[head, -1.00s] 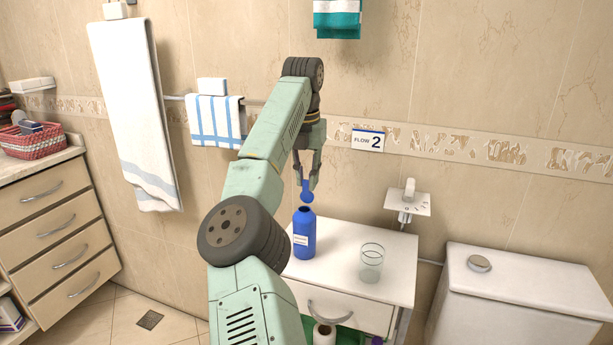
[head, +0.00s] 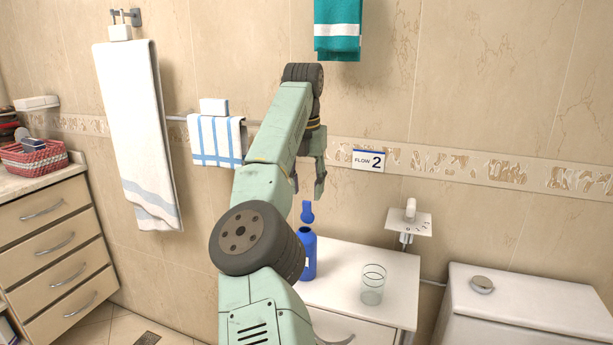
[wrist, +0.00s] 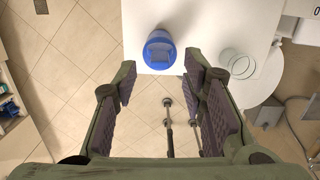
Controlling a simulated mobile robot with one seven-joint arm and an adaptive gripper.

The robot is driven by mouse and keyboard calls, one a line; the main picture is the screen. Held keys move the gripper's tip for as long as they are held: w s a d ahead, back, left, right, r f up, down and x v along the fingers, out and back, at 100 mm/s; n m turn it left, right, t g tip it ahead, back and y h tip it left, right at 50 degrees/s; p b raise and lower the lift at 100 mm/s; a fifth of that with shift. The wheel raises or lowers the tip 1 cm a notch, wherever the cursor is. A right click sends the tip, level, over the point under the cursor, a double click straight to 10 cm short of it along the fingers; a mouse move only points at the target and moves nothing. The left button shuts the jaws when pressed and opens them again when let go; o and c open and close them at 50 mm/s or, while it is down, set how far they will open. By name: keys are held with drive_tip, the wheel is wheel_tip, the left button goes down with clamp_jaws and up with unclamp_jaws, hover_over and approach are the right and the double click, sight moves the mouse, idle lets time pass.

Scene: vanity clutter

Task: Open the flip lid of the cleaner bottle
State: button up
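The blue cleaner bottle (head: 309,256) stands upright on the white cabinet, its left side partly hidden by my arm in the head view. Its blue flip lid (head: 307,212) stands up above the neck, so it looks open. My gripper (head: 307,191) is open and empty, its fingertips just above the lid and apart from it. In the wrist view the bottle (wrist: 159,52) shows from above, beyond my widely spread fingers (wrist: 160,82) and not between them. How far the lid is swung back is hard to tell there.
A clear glass (head: 373,284) stands right of the bottle on the white cabinet top (head: 395,265). A small wall shelf (head: 409,222) juts out behind it. A toilet tank (head: 530,290) is at the right. Striped towels (head: 216,142) hang at the left.

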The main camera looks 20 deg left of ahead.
sight(306, 202)
drive_tip(key=shift+s+r, duration=0.15)
drive_tip(key=shift+r, duration=0.9)
drive_tip(key=shift+s+r, duration=0.1)
drive_tip(key=shift+r, duration=0.9)
